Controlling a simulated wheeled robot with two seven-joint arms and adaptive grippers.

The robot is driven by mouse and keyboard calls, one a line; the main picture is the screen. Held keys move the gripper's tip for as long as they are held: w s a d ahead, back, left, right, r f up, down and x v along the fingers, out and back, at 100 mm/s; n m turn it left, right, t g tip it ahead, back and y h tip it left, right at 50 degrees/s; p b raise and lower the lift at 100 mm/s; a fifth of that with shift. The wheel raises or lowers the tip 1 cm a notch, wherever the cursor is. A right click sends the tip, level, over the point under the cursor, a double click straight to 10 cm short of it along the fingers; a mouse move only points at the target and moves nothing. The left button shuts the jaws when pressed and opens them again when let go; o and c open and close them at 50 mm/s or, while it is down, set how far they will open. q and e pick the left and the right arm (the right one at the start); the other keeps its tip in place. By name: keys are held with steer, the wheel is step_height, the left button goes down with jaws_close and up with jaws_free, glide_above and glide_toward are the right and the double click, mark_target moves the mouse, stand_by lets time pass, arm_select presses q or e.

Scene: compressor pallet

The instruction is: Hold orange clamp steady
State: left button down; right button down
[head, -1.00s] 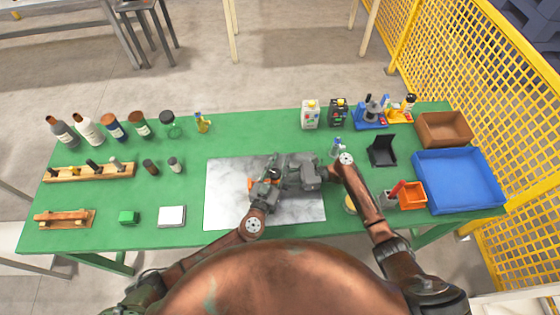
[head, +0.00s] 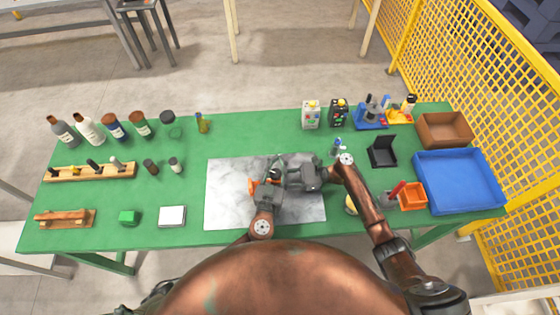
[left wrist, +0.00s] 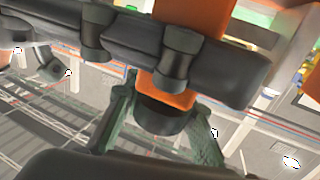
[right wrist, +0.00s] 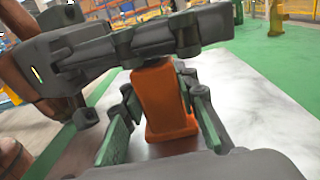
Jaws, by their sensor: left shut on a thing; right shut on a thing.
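The orange clamp (head: 253,186) is above the marbled light board, mostly covered by my two grippers in the head view. In the left wrist view it shows as an orange bar (left wrist: 187,50) with a dark end between the green finger pads. In the right wrist view it is an orange block (right wrist: 165,103) between the fingers. My left gripper (head: 273,175) is shut on the clamp, coming from the front. My right gripper (head: 282,181) is shut on it from the right. The grippers are close together, and their links overlap in the wrist views. Whether the clamp touches the board is hidden.
The marbled board (head: 225,208) has free room around the grippers. A black holder (head: 383,153), an orange bin (head: 412,197) and a blue tray (head: 458,181) stand to the right. Bottles and wooden racks (head: 88,173) are at the left. A yellow mesh fence borders the right side.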

arm_select(q)
steer(key=shift+a+n+y, duration=0.45)
steer(key=shift+n+y, duration=0.6)
steer(key=shift+y, duration=0.55)
steer(key=shift+a+n+y, duration=0.45)
steer(key=shift+n+y, duration=0.55)
steer(key=shift+y, duration=0.6)
steer(key=shift+a+n+y, duration=0.45)
steer(key=shift+n+y, duration=0.6)
steer(key=shift+y, duration=0.55)
steer(key=c, duration=1.8)
jaws_free()
steer(key=shift+h, duration=0.3)
